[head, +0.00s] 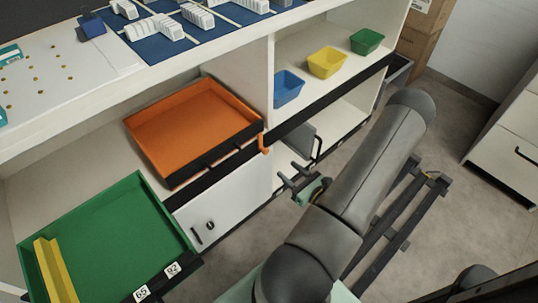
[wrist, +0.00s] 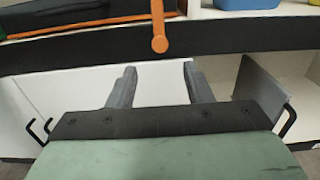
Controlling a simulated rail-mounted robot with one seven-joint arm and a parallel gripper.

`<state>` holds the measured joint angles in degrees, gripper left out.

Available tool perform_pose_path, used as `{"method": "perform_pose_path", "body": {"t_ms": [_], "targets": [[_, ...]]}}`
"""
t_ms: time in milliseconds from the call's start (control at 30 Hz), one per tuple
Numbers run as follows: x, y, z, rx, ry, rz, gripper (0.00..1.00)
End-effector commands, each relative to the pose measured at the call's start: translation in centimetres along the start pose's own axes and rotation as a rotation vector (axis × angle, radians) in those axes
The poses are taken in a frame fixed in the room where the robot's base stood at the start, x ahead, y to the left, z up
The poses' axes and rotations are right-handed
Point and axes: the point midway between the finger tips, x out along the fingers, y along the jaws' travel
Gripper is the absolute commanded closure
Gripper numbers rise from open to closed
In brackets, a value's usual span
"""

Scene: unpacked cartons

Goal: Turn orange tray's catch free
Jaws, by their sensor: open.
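The orange tray (head: 190,123) sits in the shelf bay at the middle left, with a black front edge. Its orange catch (head: 264,144) is at the tray's front right corner. In the wrist view the catch (wrist: 159,27) hangs down over the black shelf edge, top centre, with a rounded lower end. My gripper (head: 298,181) is open and empty, in front of the cabinet, below and to the right of the catch. In the wrist view its two fingers (wrist: 158,80) point toward the cabinet front, below the catch and apart from it.
A green tray (head: 110,235) with a yellow bar stands at the lower left. Blue (head: 288,88), yellow (head: 327,62) and green (head: 367,41) bins stand on the right shelf. A grey door panel (wrist: 262,92) with a black handle stands open right of my fingers.

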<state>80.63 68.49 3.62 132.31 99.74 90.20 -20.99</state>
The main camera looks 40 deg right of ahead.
Motion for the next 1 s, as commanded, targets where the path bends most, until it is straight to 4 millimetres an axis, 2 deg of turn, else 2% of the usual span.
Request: {"method": "perform_pose_path", "body": {"t_ms": [100,300,500,700,933,1000], "targets": [[2.7,0.1,-0.1,-0.003,-0.002,0.004,0.54],[6.9,0.1,-0.1,-0.002,-0.001,0.004,0.54],[9.6,0.0,-0.1,-0.003,0.001,0.002,0.54],[10.6,0.0,0.0,-0.001,0.0,0.001,0.54],[10.6,0.0,0.0,-0.001,0.0,0.001,0.54],[10.6,0.0,0.0,-0.001,0.0,0.001,0.74]]}}
